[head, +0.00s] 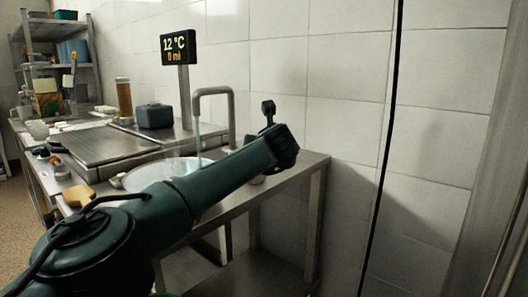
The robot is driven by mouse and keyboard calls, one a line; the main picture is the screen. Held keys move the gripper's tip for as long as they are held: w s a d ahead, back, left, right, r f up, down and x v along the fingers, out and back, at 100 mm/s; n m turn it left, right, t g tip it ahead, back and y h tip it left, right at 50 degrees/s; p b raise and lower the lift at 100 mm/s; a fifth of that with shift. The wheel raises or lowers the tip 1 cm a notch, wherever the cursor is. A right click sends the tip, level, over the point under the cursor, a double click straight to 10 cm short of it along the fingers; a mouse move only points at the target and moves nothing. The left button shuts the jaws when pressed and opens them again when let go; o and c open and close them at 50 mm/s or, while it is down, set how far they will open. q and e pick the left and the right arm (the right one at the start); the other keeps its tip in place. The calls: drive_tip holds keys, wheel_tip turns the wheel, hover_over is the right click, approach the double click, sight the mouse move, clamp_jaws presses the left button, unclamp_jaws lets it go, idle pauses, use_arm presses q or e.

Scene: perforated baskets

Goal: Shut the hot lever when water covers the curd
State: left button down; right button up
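A metal gooseneck tap (232,118) stands at the sink on the counter, with a thin stream of water (198,135) falling from its spout. Below the stream is a pale round basin (148,178), partly behind my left arm; a clear vessel seems to stand in it. I cannot make out any curd. A small dark upright piece with a knob (268,108) shows just behind the end of my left arm; it may be a lever, but I cannot tell hot from cold. My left gripper (286,146) is beside it, its fingers not distinguishable. My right gripper is out of view.
A display (178,48) on a post reads 12 °C, with a small ml figure below. A dark box (154,116) and a tall brown container (124,97) stand on the counter. A tiled wall (345,120) closes the back; a shelf rack (45,30) is far left.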

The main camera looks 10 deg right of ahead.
use_arm(q)
drive_tip(key=shift+r, duration=0.1)
drive_tip(key=c, duration=1.1)
unclamp_jaws()
drive_tip(key=shift+c, duration=0.2)
drive_tip(key=b+v, duration=0.2)
drive_tip(key=v, duration=1.1)
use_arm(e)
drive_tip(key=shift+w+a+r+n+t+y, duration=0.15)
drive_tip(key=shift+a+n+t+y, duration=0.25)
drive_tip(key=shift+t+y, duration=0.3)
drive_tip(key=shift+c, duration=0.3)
